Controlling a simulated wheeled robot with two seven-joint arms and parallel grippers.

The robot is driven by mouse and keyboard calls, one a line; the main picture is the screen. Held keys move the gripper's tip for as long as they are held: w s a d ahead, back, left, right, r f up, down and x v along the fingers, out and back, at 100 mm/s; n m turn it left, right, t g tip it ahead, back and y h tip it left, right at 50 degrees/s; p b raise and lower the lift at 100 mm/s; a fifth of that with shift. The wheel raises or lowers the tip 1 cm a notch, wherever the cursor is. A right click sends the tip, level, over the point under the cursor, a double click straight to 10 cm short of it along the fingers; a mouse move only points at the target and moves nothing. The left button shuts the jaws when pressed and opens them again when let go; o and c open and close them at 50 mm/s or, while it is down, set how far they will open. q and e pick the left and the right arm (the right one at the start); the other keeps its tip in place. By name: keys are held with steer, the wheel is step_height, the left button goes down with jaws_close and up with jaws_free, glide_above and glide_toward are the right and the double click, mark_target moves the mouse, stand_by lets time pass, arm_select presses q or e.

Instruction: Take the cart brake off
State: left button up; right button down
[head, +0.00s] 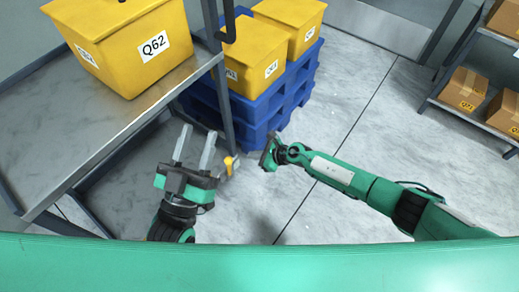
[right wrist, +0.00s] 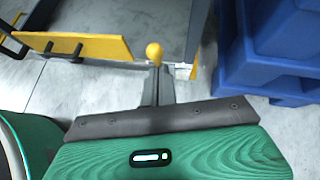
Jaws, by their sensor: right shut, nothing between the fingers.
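The cart (head: 130,108) stands at the left, with a grey metal deck and dark posts. Its brake (head: 231,164), a small yellow-ended part, shows low by the near right post in the head view. In the right wrist view the brake's round yellow knob (right wrist: 154,51) is just beyond the fingertips of my right gripper (right wrist: 157,72); I cannot tell whether they touch. In the head view my right gripper (head: 268,153) is shut and empty, right of the brake. My left gripper (head: 195,147) is open and empty, left of the brake, its fingers pointing away from me.
A yellow crate marked Q62 (head: 125,45) sits on the cart. Blue pallets (head: 262,122) bearing yellow crates (head: 256,62) stand behind the brake. A shelf with cardboard boxes (head: 465,90) is at the far right. The floor (head: 335,115) between is clear.

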arm_select(q)
step_height(320, 180, down, 7)
steer(key=d+g+p, duration=0.1)
steer(key=d+g, duration=0.1)
steer(key=g, duration=0.2)
steer(key=shift+s+f+g, duration=0.2)
steer(key=shift+s+g, duration=0.1)
arm_select(e)
steer(key=d+r, duration=0.1)
steer(key=r, duration=0.2)
steer(key=shift+s+d, duration=0.2)
steer(key=shift+d, duration=0.15)
arm_select(q)
steer(key=shift+d, duration=0.1)
arm_select(e)
steer(key=shift+f, duration=0.1)
